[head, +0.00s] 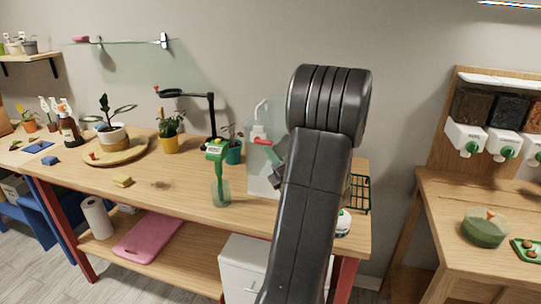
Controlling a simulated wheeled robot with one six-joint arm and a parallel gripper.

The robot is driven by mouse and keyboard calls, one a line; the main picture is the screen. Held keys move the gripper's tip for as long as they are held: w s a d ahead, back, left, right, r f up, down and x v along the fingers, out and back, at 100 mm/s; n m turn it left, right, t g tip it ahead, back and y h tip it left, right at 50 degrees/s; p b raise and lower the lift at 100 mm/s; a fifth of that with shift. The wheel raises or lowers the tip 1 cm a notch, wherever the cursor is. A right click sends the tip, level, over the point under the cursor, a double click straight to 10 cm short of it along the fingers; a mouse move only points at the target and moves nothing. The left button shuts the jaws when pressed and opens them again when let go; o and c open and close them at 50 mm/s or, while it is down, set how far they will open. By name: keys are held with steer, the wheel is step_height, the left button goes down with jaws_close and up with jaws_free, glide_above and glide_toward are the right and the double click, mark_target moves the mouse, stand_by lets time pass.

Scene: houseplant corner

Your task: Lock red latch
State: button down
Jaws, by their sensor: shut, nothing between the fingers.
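The red latch (262,141) is a small red bar on the front of a pale, partly clear case (262,183) with a white handle on top. The case stands on the wooden workbench (190,195) towards its right end. My gripper (278,160) shows only as a small grey part beside my dark arm, just right of and slightly below the latch. It is shut and empty. My arm hides the right side of the case and most of the gripper. I cannot tell whether the gripper touches the latch.
A green-headed bottle (218,180) stands left of the case, with a teal pot (233,153) behind it. A black lamp (211,118) and a yellow pot (169,143) stand further back. A green wire rack (360,194) is right of my arm. The bench's front middle is mostly clear.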

steer(key=shift+r+n+g+p, duration=0.25)
steer(key=shift+n+g+p, duration=0.05)
steer(key=shift+g+p, duration=0.15)
